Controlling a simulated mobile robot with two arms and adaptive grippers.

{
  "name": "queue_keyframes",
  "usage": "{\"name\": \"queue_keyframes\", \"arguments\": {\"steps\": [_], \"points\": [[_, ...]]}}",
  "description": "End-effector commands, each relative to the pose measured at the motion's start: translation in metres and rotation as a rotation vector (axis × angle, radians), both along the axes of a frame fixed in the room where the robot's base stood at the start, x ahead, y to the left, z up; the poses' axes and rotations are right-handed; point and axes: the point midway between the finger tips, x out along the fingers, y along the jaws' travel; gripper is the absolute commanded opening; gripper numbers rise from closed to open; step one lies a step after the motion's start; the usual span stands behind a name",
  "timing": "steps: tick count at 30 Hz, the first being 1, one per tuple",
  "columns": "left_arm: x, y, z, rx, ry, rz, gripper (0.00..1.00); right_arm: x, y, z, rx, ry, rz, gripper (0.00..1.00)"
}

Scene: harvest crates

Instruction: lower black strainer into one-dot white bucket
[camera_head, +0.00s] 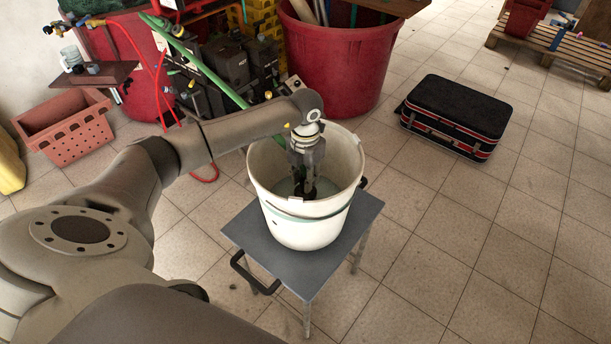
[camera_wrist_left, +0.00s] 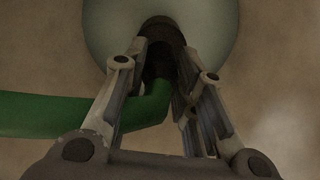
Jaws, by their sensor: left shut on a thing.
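The white bucket (camera_head: 310,225) stands upright on a small grey table, with a greenish band around its side. My left gripper (camera_head: 304,178) points down inside the bucket's mouth, below the rim. It is shut on the black strainer (camera_head: 308,192), a dark piece largely hidden by the fingers. In the left wrist view, the fingers (camera_wrist_left: 158,75) close around the dark strainer (camera_wrist_left: 160,35), and a green hose (camera_wrist_left: 60,114) runs to it from the left. I cannot tell whether the strainer touches the bucket's bottom. My right gripper is not in view.
The grey table (camera_head: 262,248) has a black handle at its front left. Behind stand a large red tub (camera_head: 335,70) and dark machinery (camera_head: 235,65), with the green hose (camera_head: 205,68) passing across. A red crate (camera_head: 70,140) is left; a black-topped case (camera_head: 458,110) lies right.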

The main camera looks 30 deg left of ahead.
Motion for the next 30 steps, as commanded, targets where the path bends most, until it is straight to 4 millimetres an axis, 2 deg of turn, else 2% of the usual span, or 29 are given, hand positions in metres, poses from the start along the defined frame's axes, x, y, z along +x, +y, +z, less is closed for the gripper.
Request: {"name": "queue_keyframes", "arguments": {"steps": [30], "points": [[0.000, 0.000, -0.016, 0.000, -0.001, 0.000, 0.00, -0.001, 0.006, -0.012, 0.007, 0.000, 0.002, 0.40]]}}
